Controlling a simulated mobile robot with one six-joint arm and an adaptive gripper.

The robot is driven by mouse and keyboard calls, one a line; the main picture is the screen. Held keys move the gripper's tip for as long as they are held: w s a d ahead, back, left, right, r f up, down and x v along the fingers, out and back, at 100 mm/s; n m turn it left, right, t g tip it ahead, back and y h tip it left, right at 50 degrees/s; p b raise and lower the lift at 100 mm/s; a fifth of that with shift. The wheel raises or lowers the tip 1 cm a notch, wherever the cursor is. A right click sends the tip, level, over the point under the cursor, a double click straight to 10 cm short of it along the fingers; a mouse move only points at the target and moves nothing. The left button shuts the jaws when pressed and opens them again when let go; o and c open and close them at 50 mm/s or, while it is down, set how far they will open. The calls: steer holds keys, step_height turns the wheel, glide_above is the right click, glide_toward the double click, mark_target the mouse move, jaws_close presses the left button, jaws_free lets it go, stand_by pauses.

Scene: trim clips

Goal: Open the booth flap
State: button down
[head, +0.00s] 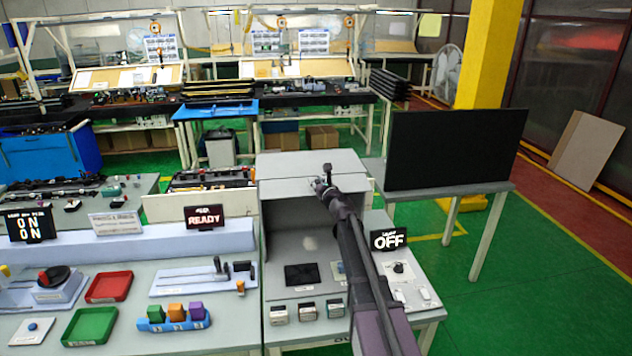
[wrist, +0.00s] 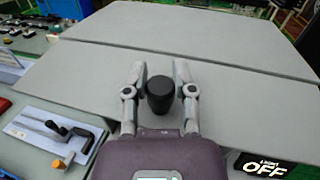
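The booth is a light grey box in the head view, with a top panel (head: 308,163) and a sloped flap (head: 285,189) in front of it. In the wrist view the flap (wrist: 225,105) meets the top panel (wrist: 165,38) along a straight seam. A black knob (wrist: 160,96) stands on the flap. My gripper (wrist: 159,68) is open, with one finger on each side of the knob and narrow gaps showing. In the head view my gripper (head: 323,186) is over the flap, and my arm hides part of the booth's right side.
The booth interior shows below the flap, with a dark pad (head: 301,274). An OFF display (head: 389,239) stands right of the booth. A READY sign (head: 204,217) and a lever fixture (head: 205,278) are to the left. A black screen (head: 455,148) stands behind right.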

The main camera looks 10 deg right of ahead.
steer(key=shift+c, duration=2.1)
jaws_free()
steer(key=s+d, duration=0.2)
steer(key=s, duration=1)
steer(key=shift+w, duration=0.1)
